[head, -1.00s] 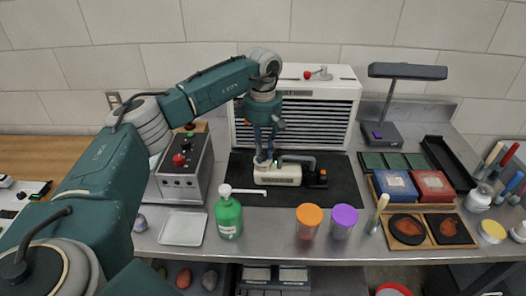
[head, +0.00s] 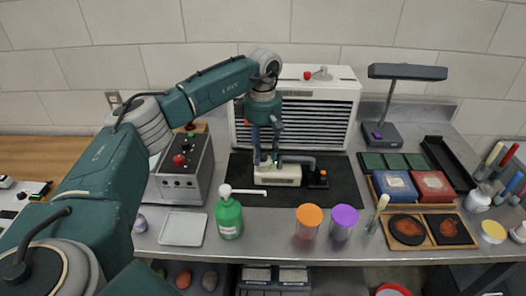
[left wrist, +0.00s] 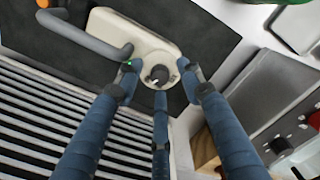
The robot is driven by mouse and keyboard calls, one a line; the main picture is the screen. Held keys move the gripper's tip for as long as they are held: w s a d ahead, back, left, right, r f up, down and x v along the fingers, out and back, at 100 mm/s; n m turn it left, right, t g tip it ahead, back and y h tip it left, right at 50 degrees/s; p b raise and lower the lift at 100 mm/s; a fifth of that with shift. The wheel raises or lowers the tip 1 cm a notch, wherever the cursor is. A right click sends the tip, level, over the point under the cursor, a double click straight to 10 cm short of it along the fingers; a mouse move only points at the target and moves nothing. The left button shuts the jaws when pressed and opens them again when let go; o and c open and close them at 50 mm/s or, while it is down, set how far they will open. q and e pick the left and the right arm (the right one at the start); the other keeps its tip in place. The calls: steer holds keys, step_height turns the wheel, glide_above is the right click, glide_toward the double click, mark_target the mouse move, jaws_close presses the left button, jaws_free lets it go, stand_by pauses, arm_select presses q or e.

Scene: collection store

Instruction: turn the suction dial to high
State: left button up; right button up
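The suction unit (head: 278,175) is a cream box with a grey hose, lying on a black mat before the louvred cabinet. In the left wrist view, its suction dial (left wrist: 159,76) is a small dark knob on a pale round plate. A small green light (left wrist: 129,62) shows beside it. My left gripper (head: 265,160) is over the unit's left end, pointing down. In the left wrist view, its blue fingers (left wrist: 158,72) stand spread around the dial, with visible gaps between the tips and the knob. The fingers hide the dial in the head view. My right gripper is out of view.
The louvred cabinet (head: 330,115) stands close behind the gripper. A grey control box (head: 183,170) with a red knob is to the left. A green pump bottle (head: 229,217) and orange-lidded (head: 309,216) and purple-lidded (head: 344,217) jars stand in front.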

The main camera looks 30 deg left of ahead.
mark_target(263, 155)
arm_select(q)
steer(key=shift+r, duration=0.1)
step_height(263, 155, up, 12)
stand_by(0.5)
steer(key=shift+f, duration=0.2)
